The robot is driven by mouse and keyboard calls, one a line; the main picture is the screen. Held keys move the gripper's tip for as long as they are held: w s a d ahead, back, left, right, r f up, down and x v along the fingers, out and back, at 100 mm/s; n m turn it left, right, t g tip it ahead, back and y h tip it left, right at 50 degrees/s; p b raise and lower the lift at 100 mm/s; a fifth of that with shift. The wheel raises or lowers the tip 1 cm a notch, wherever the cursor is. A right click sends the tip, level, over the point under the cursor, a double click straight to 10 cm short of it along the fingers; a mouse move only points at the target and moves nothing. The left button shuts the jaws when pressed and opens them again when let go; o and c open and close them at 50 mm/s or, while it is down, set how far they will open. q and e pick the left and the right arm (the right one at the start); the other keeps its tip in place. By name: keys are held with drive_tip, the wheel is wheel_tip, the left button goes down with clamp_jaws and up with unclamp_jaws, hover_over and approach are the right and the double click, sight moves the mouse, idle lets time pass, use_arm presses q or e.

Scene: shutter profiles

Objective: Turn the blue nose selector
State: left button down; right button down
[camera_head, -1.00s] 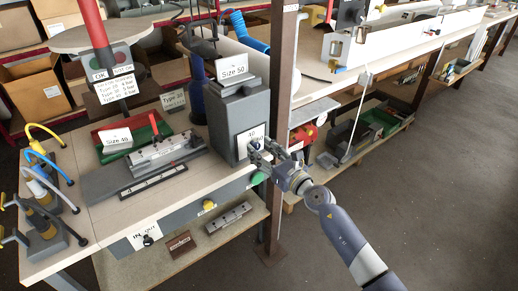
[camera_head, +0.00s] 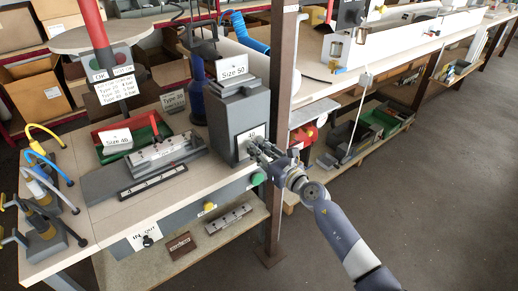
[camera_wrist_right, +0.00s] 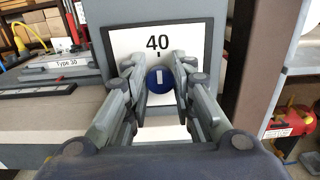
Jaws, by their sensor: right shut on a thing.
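The blue nose selector (camera_wrist_right: 160,80) is a round blue knob with a pale upright bar on its face. It sits on a white plate (camera_wrist_right: 190,42) marked 40, with a small dark mark under the number. My right gripper (camera_head: 257,149) is at the front of the grey Size 50 machine (camera_head: 236,110). In the right wrist view its fingers (camera_wrist_right: 160,85) stand on both sides of the knob and are shut on it. In the head view the fingers hide the knob. My left gripper is not in view.
A green button (camera_head: 258,179) is just below my right gripper, and a yellow knob (camera_head: 209,207) is on the table front. A brown post (camera_head: 283,90) stands close on the right. The Type 30 profile block (camera_head: 165,150) lies on the table to the left. The floor at right is clear.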

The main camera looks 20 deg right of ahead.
drive_tip(key=shift+m, duration=0.3)
drive_tip(key=m+p, duration=0.3)
drive_tip(key=m, duration=0.5)
drive_tip(key=m+p, duration=0.3)
drive_tip(key=m, duration=0.6)
drive_tip(key=shift+d+f, duration=0.15)
drive_tip(key=shift+f, duration=0.05)
idle(0.4)
drive_tip(key=c, duration=1.4)
unclamp_jaws()
drive_tip(key=shift+o, duration=0.2)
